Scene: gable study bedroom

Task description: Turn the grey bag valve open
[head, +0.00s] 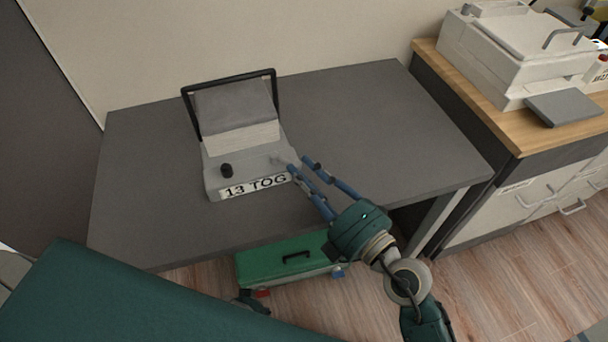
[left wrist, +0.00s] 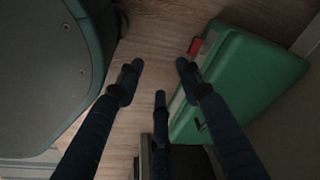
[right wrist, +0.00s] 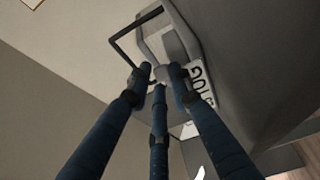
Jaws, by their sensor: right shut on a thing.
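A grey device with a "13 TOG" label (head: 255,187) stands on the dark grey table, with a black carry frame and a black knob (head: 227,170). The grey bag valve (head: 277,159) is a small light-grey part at its right side, mostly hidden by my fingers. My right gripper (head: 299,166) reaches in from the right and is shut on the valve; the right wrist view shows the fingertips (right wrist: 160,75) close around a small grey part. How far the valve is turned cannot be told. My left gripper (left wrist: 160,72) is open and empty, low above the floor.
A green case (head: 285,267) lies on the floor below the table's front edge; it also shows in the left wrist view (left wrist: 240,85). A wooden-topped cabinet (head: 520,135) with a white machine (head: 510,50) stands at the right. The table's right half is clear.

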